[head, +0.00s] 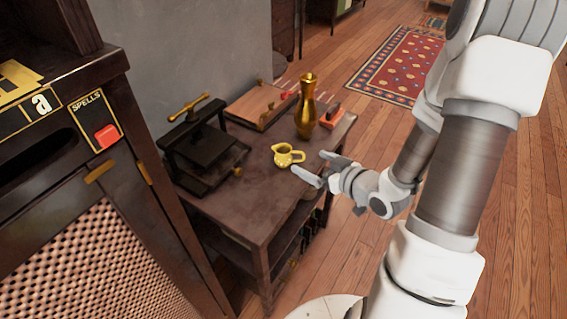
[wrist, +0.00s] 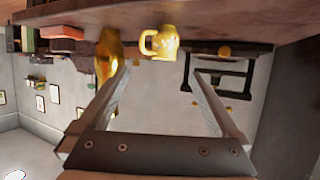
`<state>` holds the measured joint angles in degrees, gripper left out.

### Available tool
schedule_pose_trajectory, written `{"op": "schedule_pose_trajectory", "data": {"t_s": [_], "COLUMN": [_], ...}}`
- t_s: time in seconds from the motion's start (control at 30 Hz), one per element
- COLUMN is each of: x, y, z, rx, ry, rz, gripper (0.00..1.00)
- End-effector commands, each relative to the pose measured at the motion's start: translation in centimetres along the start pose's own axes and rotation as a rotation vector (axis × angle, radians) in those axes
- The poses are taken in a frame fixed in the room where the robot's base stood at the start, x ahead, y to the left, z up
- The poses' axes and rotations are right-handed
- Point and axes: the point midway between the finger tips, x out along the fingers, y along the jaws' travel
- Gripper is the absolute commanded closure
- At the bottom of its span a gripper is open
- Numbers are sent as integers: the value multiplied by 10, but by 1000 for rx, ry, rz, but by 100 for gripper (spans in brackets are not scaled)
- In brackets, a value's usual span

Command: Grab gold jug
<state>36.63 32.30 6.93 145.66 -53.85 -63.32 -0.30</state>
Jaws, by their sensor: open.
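The small gold jug (head: 285,157) stands upright on a dark wooden table (head: 240,209), near its right edge, with its handle toward the right. My gripper (head: 311,164) is open and empty just to the right of the jug, with its fingers pointing toward it. In the wrist view, which is upside down, the jug (wrist: 165,45) lies ahead of the gap between the fingertips of my gripper (wrist: 158,70). The fingers look apart from the jug, and nothing is between them.
A tall gold vase (head: 306,112) stands behind the jug. A black press (head: 203,150) is at the left, and a wooden box (head: 262,103) and a red-topped block (head: 329,114) are at the back. A dark cabinet (head: 60,170) stands at the left. Floor at the right is clear.

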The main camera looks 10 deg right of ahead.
Motion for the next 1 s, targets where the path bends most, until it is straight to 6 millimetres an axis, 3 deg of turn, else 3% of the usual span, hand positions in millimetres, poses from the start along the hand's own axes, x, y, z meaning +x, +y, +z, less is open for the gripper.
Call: {"op": "schedule_pose_trajectory", "data": {"t_s": [0.27, 0.6, 1.0], "x": [9, 83, 121], "y": [-2, -3, -7], "z": [6, 3, 0], "rx": [-4, -1, -2], "ry": [0, -2, -1], "rz": [5, 1, 1], "gripper": [1, 1, 1]}}
